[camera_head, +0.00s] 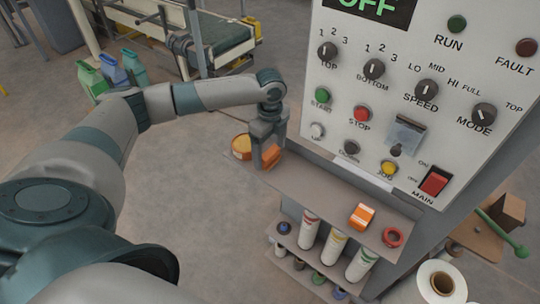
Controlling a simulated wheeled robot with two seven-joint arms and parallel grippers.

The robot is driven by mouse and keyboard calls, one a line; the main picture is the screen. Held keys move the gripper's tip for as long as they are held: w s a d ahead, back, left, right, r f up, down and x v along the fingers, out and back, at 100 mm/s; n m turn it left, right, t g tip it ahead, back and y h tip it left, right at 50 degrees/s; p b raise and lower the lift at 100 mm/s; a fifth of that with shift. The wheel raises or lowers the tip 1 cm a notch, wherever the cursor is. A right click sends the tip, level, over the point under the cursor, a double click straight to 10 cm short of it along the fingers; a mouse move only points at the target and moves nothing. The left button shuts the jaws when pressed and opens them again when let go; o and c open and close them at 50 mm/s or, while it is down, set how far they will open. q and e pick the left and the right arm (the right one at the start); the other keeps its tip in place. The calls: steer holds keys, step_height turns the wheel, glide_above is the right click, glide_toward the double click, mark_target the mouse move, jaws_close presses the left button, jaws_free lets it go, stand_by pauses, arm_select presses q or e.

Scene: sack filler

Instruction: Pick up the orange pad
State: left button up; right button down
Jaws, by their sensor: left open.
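My left gripper (265,158) points down at the left end of the grey shelf (318,190) below the control panel. It is open. An orange block (272,155), likely the orange pad, shows right at its fingers, partly hidden by them. I cannot tell whether the fingers touch it. A second orange item (362,216) with a pale patch lies farther right on the same shelf, apart from the gripper. My right gripper is not in view.
A round orange-yellow tin (241,147) is close to the left of the gripper. A red ring (393,237) lies at the shelf's right end. The control panel (340,100) rises behind the shelf. Several tubes (335,246) stand below. The middle of the shelf is clear.

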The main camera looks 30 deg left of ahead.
mark_target(270, 152)
arm_select(q)
steer(key=shift+f, duration=0.75)
steer(key=shift+c, duration=0.7)
steer(key=c, duration=1.1)
steer(key=shift+r, duration=0.1)
step_height(270, 152, up, 8)
steer(key=shift+r+b, duration=0.25)
steer(key=shift+b, duration=0.9)
steer(key=shift+r, duration=0.7)
